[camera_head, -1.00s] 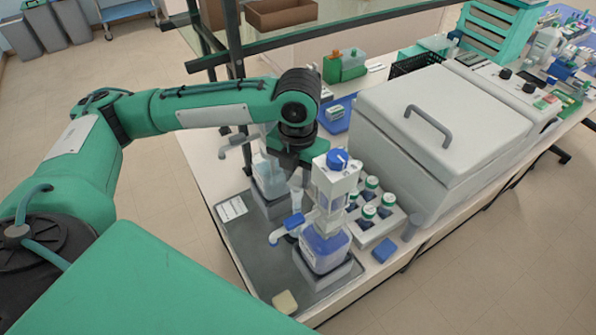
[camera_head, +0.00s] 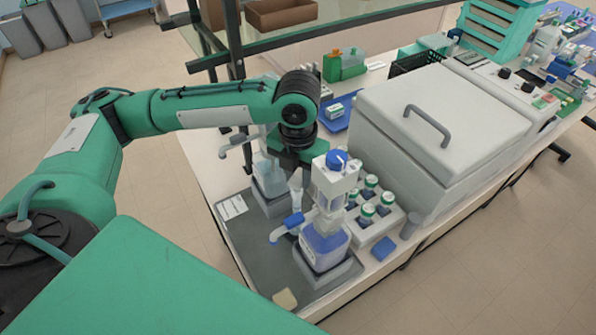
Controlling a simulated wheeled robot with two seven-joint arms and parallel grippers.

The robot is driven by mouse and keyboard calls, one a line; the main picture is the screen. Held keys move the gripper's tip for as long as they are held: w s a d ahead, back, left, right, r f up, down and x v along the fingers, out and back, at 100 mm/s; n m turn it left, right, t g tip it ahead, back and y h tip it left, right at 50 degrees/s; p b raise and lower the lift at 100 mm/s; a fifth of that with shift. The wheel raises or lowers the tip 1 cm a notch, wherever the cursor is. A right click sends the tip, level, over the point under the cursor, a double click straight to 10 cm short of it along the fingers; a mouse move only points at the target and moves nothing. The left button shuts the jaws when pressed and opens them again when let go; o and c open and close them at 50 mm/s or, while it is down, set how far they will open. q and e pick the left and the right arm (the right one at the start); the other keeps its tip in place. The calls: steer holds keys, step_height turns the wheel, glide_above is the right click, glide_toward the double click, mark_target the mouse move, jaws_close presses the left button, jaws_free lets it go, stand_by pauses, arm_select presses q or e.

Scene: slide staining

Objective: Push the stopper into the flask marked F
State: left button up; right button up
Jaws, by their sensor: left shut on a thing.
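My left arm reaches in from the left. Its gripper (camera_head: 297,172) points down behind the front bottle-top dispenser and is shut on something. A small pale piece shows at its tip, partly hidden by the dispenser. I cannot make out whether that piece is the stopper or part of the flask. No letter F can be read, and no flask can be picked out for certain. My right gripper is not in view.
The front dispenser (camera_head: 336,187), blue-knobbed with a blue spout, stands close beside the gripper. A second dispenser bottle (camera_head: 268,180) stands behind. Both are on a dark tray (camera_head: 250,250). A rack of several green-capped bottles (camera_head: 367,211) and a large lidded grey box (camera_head: 440,130) lie right.

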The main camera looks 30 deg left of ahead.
arm_select(q)
steer(key=shift+f, duration=0.35)
stand_by(0.5)
steer(key=shift+f+p, duration=0.25)
steer(key=shift+p, duration=0.35)
stand_by(0.5)
steer(key=o, duration=1.5)
steer(key=shift+r, duration=0.1)
steer(key=shift+r+p, duration=2.95)
steer(key=shift+p, duration=0.7)
steer(key=shift+c, duration=0.4)
